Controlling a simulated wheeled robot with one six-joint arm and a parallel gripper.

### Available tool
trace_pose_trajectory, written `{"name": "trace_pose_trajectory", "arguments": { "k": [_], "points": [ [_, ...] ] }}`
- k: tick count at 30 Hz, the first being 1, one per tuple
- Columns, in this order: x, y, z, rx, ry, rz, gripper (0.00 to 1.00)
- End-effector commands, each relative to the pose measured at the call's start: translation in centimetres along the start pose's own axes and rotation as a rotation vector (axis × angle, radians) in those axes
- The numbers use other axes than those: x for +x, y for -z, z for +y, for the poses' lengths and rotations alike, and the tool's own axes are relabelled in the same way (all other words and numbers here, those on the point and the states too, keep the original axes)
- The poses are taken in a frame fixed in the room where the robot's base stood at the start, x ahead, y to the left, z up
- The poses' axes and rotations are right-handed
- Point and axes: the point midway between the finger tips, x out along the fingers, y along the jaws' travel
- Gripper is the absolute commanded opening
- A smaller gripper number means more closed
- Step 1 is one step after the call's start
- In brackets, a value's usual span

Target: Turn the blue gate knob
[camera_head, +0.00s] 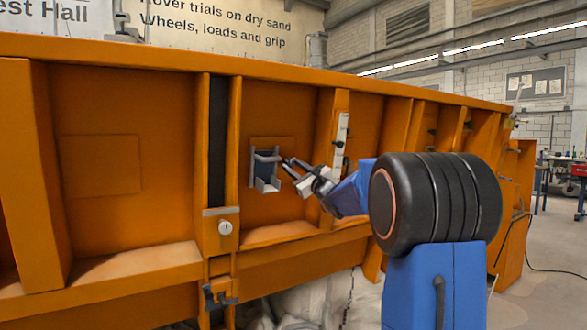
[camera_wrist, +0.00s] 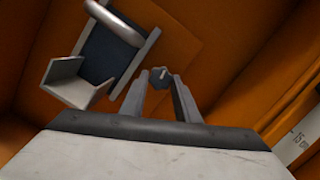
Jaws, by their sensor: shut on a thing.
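The gate knob (camera_wrist: 158,76) is a small dark blue-grey knob with a pale mark on its face in the wrist view. My gripper (camera_wrist: 159,84) has its two fingers on either side of it and is shut on it. In the head view my gripper (camera_head: 288,168) reaches the orange wall just right of the gate, and the fingers largely hide the knob. The dark blue gate plate (camera_wrist: 112,52) sits in a grey frame left of the knob, with a light grey bar across its top. The gate (camera_head: 263,164) also shows in the head view.
A light grey spout (camera_wrist: 72,84) juts out below the gate, close to my left finger. The orange sandbed wall (camera_head: 100,110) has upright ribs, one bearing a white scale strip (camera_head: 340,140). A round silver lock (camera_head: 225,227) sits lower left.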

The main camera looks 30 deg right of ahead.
Motion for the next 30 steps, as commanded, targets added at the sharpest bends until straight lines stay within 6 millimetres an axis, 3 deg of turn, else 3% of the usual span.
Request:
{"name": "trace_pose_trajectory", "arguments": {
  "k": [8,9,11,12,23,30],
  "points": [
    [-0.1,0.2,0.1,0.001,-0.001,0.004,0.06],
    [-0.1,0.2,0.1,0.001,-0.001,0.004,0.31],
    [0.0,0.2,0.1,0.001,-0.001,0.004,0.45],
    [0.0,0.2,0.1,0.001,0.0,0.003,0.47],
    [-0.5,0.1,0.0,0.0,0.001,0.001,0.47],
    [-3.9,0.0,-0.1,0.0,0.002,0.002,0.47]
  ]
}}
